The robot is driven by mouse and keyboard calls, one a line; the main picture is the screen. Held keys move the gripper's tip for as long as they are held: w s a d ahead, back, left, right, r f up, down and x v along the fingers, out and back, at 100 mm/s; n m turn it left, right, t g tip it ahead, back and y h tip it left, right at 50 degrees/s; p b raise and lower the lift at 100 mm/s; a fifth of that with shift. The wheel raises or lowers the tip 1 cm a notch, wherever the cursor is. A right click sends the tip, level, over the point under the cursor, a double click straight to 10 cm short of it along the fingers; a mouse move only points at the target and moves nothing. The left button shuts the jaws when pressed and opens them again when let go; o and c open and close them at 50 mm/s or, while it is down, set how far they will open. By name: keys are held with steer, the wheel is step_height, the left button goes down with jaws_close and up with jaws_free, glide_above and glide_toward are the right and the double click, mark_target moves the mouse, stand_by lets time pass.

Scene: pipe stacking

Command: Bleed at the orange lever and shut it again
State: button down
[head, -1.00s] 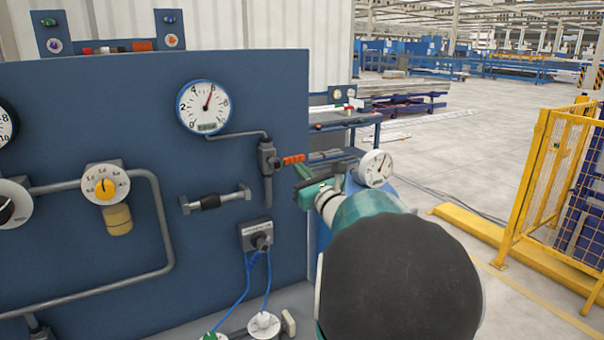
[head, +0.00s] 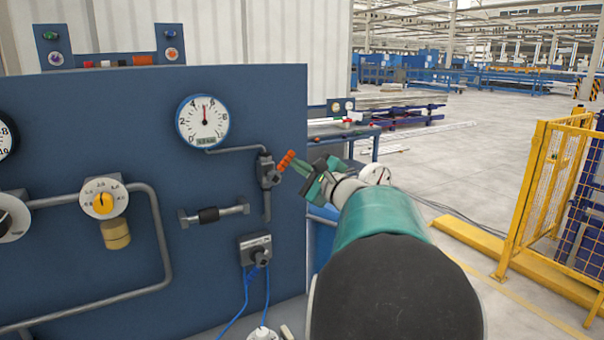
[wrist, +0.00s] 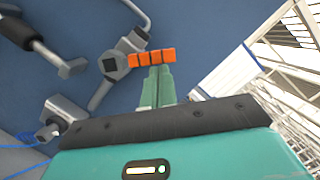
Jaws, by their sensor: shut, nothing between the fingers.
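The orange lever (head: 286,160) sticks out from a grey valve (head: 267,172) near the right edge of the blue panel. It tilts up to the right. My gripper (head: 303,165) is shut and empty, just right of the lever. In the wrist view, the closed green fingertips (wrist: 157,72) lie right against or just short of the orange lever (wrist: 152,57); I cannot tell whether they touch. A round white gauge (head: 203,122) with a blue rim is piped to the valve from above. Its needle points almost straight up.
A grey handle bar (head: 212,214) and a socket box (head: 256,250) with blue cables sit left of and below the valve. A yellow fence (head: 545,190) stands right, with open floor between.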

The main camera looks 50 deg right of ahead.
mark_target(289, 156)
steer(key=r+n, duration=0.1)
steer(key=n, duration=0.1)
steer(key=a+r+n, duration=0.1)
steer(key=n, duration=0.1)
steer(key=shift+w+a+g+y, duration=0.15)
steer(key=shift+w+g+y, duration=0.05)
steer(key=shift+g+y, duration=0.1)
steer(key=shift+w+a+r+n+g, duration=0.2)
steer(key=shift+a+n, duration=0.25)
steer(key=shift+n, duration=0.6)
steer(key=shift+w+a+r+n+g, duration=0.1)
steer(key=shift+a+r+n+g, duration=0.2)
steer(key=shift+n, duration=0.75)
steer(key=shift+a, duration=0.15)
